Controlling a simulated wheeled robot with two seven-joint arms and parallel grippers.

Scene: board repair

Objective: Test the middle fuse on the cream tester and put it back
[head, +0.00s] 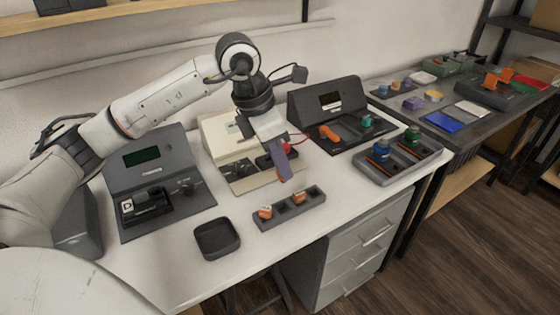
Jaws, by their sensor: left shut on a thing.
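The cream tester (216,128) stands at the back middle of the white table, partly hidden by my left gripper. My left gripper (283,174) points down at the tester's right front side, above the table and behind the fuse rack. It is shut on a fuse, which the finger mostly hides; I cannot tell whether that fuse touches the tester. The dark fuse rack (289,212) lies in front of the tester. It holds one orange fuse (265,211) at its left end and another orange fuse (299,197) further right, with an empty dark slot between them. My right gripper is out of view.
A dark grey tester (150,170) stands at left and another dark station (325,101) at right of the cream one. An empty black tray (217,238) lies left of the rack. A grey tray (399,160) with coloured parts is at right. The front table strip is clear.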

